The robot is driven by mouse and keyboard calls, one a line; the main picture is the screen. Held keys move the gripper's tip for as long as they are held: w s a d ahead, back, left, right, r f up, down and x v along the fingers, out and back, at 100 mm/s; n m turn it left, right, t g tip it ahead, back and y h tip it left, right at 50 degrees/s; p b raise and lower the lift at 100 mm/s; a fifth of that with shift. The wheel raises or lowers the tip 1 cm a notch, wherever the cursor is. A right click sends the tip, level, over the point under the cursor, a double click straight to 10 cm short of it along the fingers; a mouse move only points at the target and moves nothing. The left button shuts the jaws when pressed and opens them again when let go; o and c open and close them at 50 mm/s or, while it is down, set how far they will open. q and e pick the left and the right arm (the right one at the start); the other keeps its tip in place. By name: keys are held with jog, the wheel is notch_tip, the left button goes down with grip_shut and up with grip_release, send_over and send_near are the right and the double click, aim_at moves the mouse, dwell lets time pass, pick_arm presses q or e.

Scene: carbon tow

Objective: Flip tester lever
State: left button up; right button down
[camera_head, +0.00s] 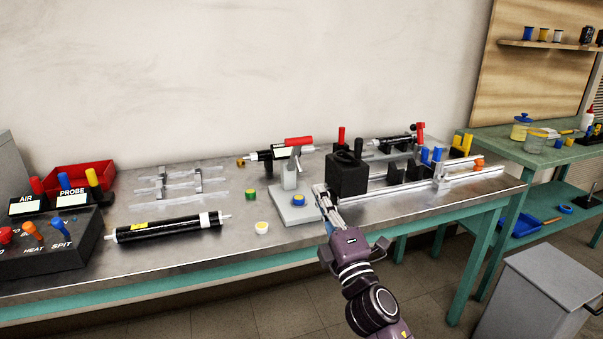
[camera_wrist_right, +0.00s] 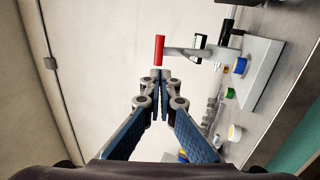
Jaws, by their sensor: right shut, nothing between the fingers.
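The tester stands on the metal bench as a light grey base (camera_head: 296,214) with an upright post (camera_head: 289,175). Its lever carries a red handle (camera_head: 298,141), lying roughly level at the top of the post. My left gripper is not in view.
A black block (camera_head: 347,178) with a red-topped lever and a railed fixture (camera_head: 425,183) stand right of the gripper. A green-labelled spool (camera_head: 250,195) and a white spool (camera_head: 262,227) sit left of the base. A black cylinder (camera_head: 165,229) lies farther left.

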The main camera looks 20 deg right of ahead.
send_near(298, 145)
jog(key=x, duration=0.5)
jog(key=shift+w+r, duration=0.2)
jog(key=shift+w, duration=0.2)
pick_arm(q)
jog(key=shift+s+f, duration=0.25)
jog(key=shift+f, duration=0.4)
pick_arm(e)
jog(key=shift+w+r, duration=0.25)
jog(key=shift+w, duration=0.3)
